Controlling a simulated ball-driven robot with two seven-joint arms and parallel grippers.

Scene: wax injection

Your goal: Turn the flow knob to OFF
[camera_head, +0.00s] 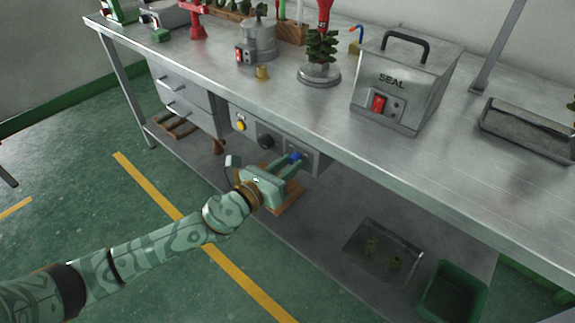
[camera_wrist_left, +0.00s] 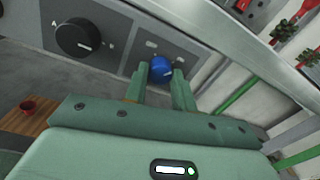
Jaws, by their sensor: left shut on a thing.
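The blue flow knob (camera_head: 295,157) sits on a grey panel (camera_head: 308,160) under the front edge of the bench. My left gripper (camera_head: 292,164) reaches it from the front and is shut on it. In the left wrist view the blue knob (camera_wrist_left: 160,69) is between the two green fingertips of the left gripper (camera_wrist_left: 161,76). Small labels beside the knob are too small to read. My right gripper is not in view.
A black knob (camera_head: 266,141) and a yellow button (camera_head: 240,124) are on neighbouring panels to the left. The metal bench top (camera_head: 330,110) overhangs the panel. A SEAL machine (camera_head: 405,85) stands above. A lower shelf (camera_head: 330,225) lies below, with a green bin (camera_head: 452,292).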

